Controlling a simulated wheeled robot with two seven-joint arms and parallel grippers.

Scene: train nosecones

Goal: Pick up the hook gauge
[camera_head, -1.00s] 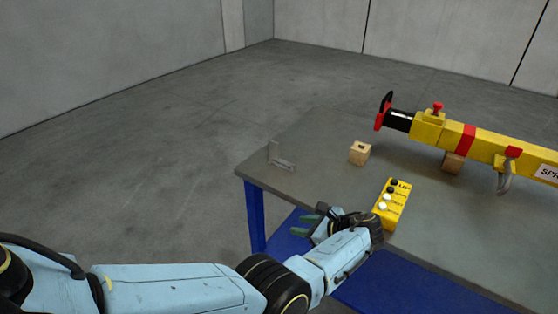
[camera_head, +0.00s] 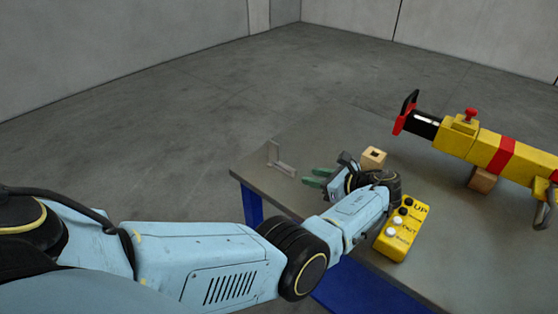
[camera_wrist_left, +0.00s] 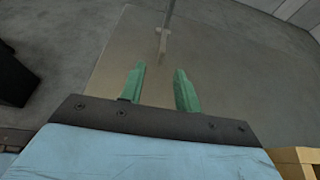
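The hook gauge (camera_head: 277,161) is a small grey L-shaped piece near the table's left corner, with one arm upright and one lying along the top. My left gripper (camera_head: 316,177) is just right of it in the head view, with green fingers apart and nothing between them. In the left wrist view the gauge (camera_wrist_left: 164,40) is a thin grey strip beyond the open fingertips (camera_wrist_left: 157,70), apart from them. My right gripper is not in view.
The grey table (camera_head: 300,140) has a blue frame. A wooden block (camera_head: 374,157) with a hole stands behind my left wrist. A yellow button box (camera_head: 403,230) lies close to my wrist. A yellow and red tool (camera_head: 490,150) rests on a wooden block (camera_head: 482,180) at the right.

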